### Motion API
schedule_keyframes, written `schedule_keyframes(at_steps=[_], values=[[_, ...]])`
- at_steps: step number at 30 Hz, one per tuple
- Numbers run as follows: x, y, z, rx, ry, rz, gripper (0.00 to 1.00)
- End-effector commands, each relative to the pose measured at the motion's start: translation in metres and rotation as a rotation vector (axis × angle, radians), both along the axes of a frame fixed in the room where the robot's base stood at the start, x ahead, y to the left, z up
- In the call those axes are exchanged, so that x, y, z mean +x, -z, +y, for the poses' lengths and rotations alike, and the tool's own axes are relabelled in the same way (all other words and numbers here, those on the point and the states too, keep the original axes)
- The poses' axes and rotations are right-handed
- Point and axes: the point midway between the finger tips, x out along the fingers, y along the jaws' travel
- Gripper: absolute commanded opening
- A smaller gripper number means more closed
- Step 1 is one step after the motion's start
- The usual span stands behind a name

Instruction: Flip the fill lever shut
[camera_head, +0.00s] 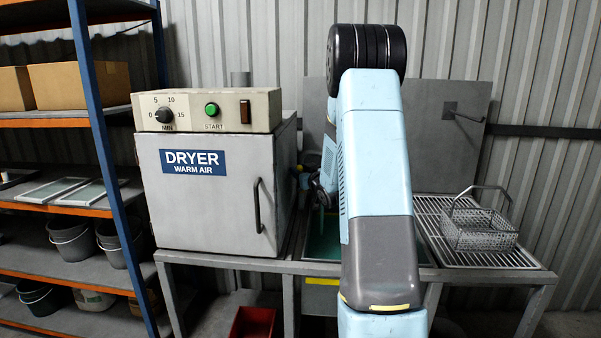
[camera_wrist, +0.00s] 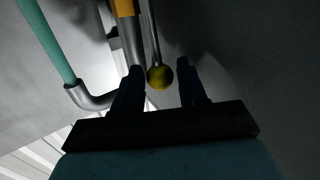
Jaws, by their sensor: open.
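In the wrist view a round yellow knob (camera_wrist: 160,77) sits at the end of a thin metal rod (camera_wrist: 151,35), which looks like the fill lever. My gripper (camera_wrist: 160,67) is open, with one dark finger on each side of the knob. The knob shows between the fingers; I cannot tell whether either finger touches it. In the head view the lever cannot be made out, as my arm stands in front of the sink (camera_head: 322,247).
The wrist view shows a green pipe (camera_wrist: 47,40) with a grey elbow at left and a yellow-banded pipe (camera_wrist: 124,8) beside the rod. The dryer (camera_head: 208,190) stands left of the sink. A wire basket (camera_head: 480,230) rests on the draining rack (camera_head: 440,240) at right.

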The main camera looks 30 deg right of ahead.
Motion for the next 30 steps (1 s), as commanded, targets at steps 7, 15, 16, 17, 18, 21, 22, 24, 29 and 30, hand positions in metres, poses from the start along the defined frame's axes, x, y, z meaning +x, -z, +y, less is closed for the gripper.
schedule_keyframes(at_steps=[7,15,16,17,18,21,22,24,29,30], values=[[0.0000,-0.0002,0.0001,0.000,0.000,0.000,0.37],[0.0000,-0.0003,0.0004,0.000,0.000,-0.001,0.11],[-0.0001,-0.0003,0.0004,0.000,0.000,-0.001,0.08],[0.0000,-0.0003,0.0005,0.000,0.000,-0.001,0.05],[-0.0001,-0.0002,0.0005,0.000,0.000,-0.001,0.01],[-0.0001,-0.0003,0.0006,0.000,-0.001,-0.001,0.00],[-0.0001,-0.0002,0.0006,0.000,-0.001,-0.001,0.00],[-0.0001,-0.0003,0.0007,0.000,-0.001,-0.001,0.00],[-0.0003,-0.0001,0.0014,0.001,0.000,-0.001,0.00],[-0.0005,-0.0001,0.0002,0.002,0.000,-0.002,0.00]])
